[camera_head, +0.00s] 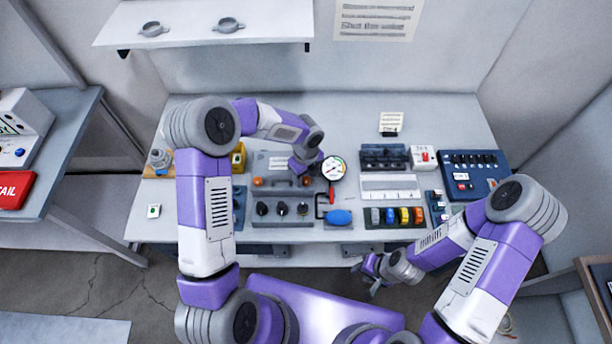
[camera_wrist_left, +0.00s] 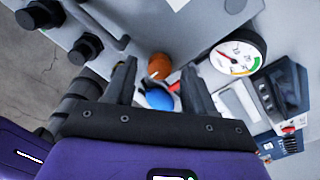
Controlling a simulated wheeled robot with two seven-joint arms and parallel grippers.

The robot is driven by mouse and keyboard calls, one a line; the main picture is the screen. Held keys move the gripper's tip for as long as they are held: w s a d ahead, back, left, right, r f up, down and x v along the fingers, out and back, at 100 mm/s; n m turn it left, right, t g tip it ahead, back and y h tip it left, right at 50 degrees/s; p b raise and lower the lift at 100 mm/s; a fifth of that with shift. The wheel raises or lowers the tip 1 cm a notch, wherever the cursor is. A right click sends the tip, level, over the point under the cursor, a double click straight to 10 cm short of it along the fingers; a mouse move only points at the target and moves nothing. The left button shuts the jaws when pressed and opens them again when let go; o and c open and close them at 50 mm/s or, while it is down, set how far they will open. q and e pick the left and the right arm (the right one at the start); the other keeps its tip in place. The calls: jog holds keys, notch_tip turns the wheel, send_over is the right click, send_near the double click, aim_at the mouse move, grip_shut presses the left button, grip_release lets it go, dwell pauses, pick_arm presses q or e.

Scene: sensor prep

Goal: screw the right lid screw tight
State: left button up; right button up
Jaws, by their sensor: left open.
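The right lid screw has an orange knob (camera_head: 307,181) and sits at the right end of the grey case lid (camera_head: 278,163). A matching orange screw (camera_head: 258,181) is at the lid's left end. My left gripper (camera_head: 303,166) is above the lid's right end. In the left wrist view my left gripper (camera_wrist_left: 157,75) is open, and the orange knob (camera_wrist_left: 159,66) shows between its fingertips, not clasped. Whether the fingers are level with the knob is unclear. My right gripper (camera_head: 370,270) hangs off the table's front edge, far from the case; its jaw gap is unclear.
A pressure gauge (camera_head: 333,168) stands close right of the knob, with a blue bulb (camera_head: 339,217) in front. Black knobs (camera_head: 282,209) line the case's front. Trays of coloured parts (camera_head: 394,216) and a blue panel (camera_head: 470,172) fill the right. The table's back left is clear.

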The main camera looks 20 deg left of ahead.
aim_at(306, 180)
pick_arm(q)
notch_tip(306, 180, up, 7)
jog(key=shift+f, duration=0.2)
pick_arm(e)
jog(key=shift+r, duration=0.25)
pick_arm(q)
jog(key=shift+s+f, duration=0.1)
